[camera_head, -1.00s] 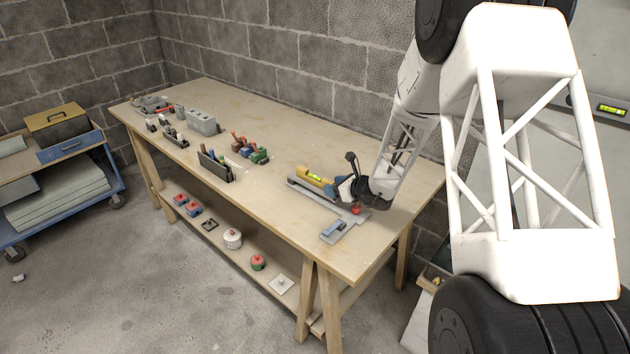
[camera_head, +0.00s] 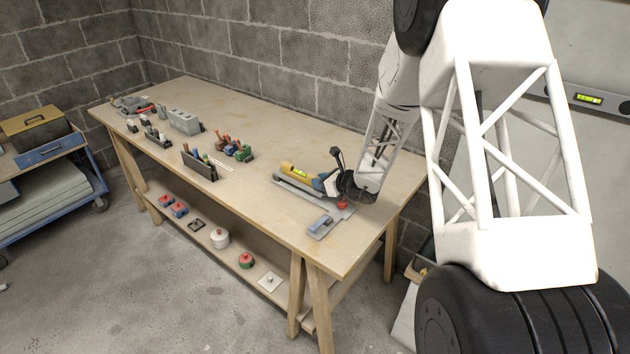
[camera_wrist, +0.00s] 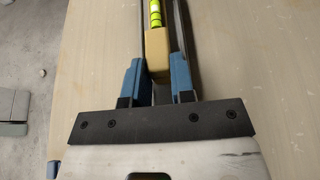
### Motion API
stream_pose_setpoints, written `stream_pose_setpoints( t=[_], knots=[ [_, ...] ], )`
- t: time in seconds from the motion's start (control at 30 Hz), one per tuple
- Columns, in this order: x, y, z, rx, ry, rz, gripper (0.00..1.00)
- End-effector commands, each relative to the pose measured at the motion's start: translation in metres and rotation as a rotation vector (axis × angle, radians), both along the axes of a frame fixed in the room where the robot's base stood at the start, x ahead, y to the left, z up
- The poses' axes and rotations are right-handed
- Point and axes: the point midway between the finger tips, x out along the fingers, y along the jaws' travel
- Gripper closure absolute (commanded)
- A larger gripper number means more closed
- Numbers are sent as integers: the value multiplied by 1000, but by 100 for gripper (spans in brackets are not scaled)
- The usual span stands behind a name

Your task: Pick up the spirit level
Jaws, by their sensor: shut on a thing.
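The spirit level is a yellow bar (camera_head: 298,171) with a green vial, low over a long grey holder (camera_head: 283,181) near the right end of the workbench. In the head view my gripper (camera_head: 326,182) is at its right end. In the wrist view the blue fingers of my gripper (camera_wrist: 158,72) are on both sides of the tan-yellow end of the spirit level (camera_wrist: 156,46), shut on it. Dark rails run along both its sides. The far end is out of the wrist view. I cannot tell whether it touches the holder.
A grey plate with a blue-grey tool (camera_head: 322,225) and a red knob (camera_head: 342,205) lie just in front of my gripper. A dark rack (camera_head: 199,166) and a grey block (camera_head: 185,122) stand farther left. The bench's back strip is clear. A green vial (camera_head: 589,98) shows at right.

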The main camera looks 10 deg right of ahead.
Motion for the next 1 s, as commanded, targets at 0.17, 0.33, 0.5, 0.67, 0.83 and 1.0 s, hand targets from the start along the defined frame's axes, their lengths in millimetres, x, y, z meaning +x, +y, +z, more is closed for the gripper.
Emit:
stream_pose_setpoints(
  t=[0.17, 0.33, 0.5, 0.67, 0.83, 1.0],
  knots=[
    [0, 0, 8, -1, -2, 1, 100],
    [0, 0, 24, 0, -3, 0, 100],
    [-11, -1, 35, 1, 1, 0, 100],
    [-35, -2, 38, 0, 0, -1, 100],
    [-63, -4, 40, 0, 0, -1, 100],
    [-91, -6, 43, 0, -1, -1, 100]
  ],
)
